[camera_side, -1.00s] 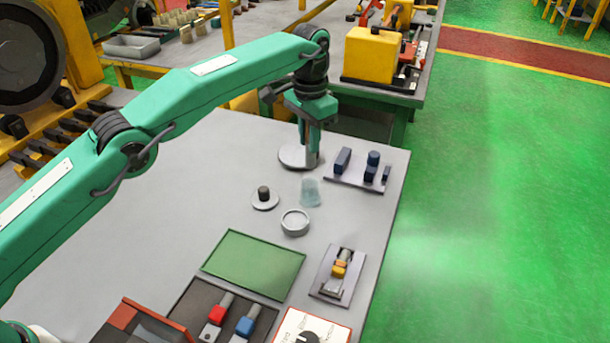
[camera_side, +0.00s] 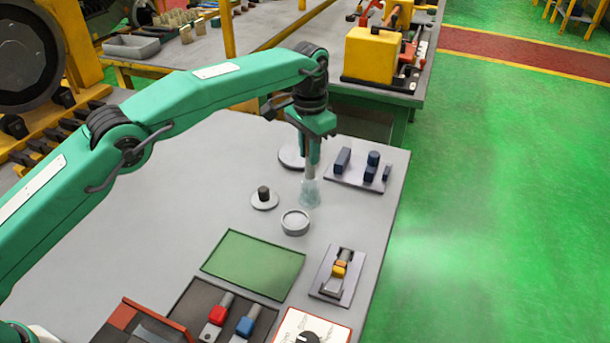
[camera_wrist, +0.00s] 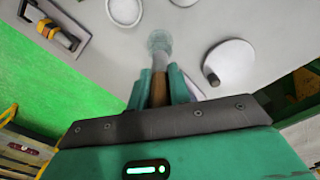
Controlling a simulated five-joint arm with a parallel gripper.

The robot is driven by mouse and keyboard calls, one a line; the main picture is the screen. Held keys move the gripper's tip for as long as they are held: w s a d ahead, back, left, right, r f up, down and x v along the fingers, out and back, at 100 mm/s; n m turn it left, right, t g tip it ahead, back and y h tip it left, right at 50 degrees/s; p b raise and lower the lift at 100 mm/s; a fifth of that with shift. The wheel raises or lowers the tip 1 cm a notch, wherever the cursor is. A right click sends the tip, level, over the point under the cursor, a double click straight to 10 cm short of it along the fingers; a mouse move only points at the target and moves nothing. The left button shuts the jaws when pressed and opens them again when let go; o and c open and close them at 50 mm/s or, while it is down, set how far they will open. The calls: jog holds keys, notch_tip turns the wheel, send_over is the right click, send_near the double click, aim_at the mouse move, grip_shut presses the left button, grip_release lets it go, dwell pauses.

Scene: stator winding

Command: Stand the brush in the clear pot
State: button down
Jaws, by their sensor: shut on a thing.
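My gripper (camera_side: 312,145) is shut on the brush and points down at the back of the grey table. In the wrist view, its two green fingers (camera_wrist: 161,92) hold the brush (camera_wrist: 159,73) by its brown handle, with a grey part beyond. The clear pot (camera_side: 309,194) stands upright on the table directly below my gripper. In the side view, the brush (camera_side: 311,171) hangs roughly upright and its lower end meets the pot's mouth. In the wrist view, its end overlaps the pot (camera_wrist: 159,41). I cannot tell how deep it sits. The bristles are hidden or unclear.
A white disc (camera_side: 291,158) lies just behind the pot. A disc with a dark knob (camera_side: 264,195) and a round dish (camera_side: 295,223) are close by. A tray with blue blocks (camera_side: 362,171) is to the right. Clear table lies to the left.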

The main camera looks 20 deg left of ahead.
aim_at(309, 167)
jog(key=shift+f, duration=2.5)
dwell(1.4)
jog(key=c, duration=1)
grip_release()
jog(key=shift+o, duration=0.2)
jog(key=shift+r, duration=0.1)
jog(key=shift+r, duration=3.4)
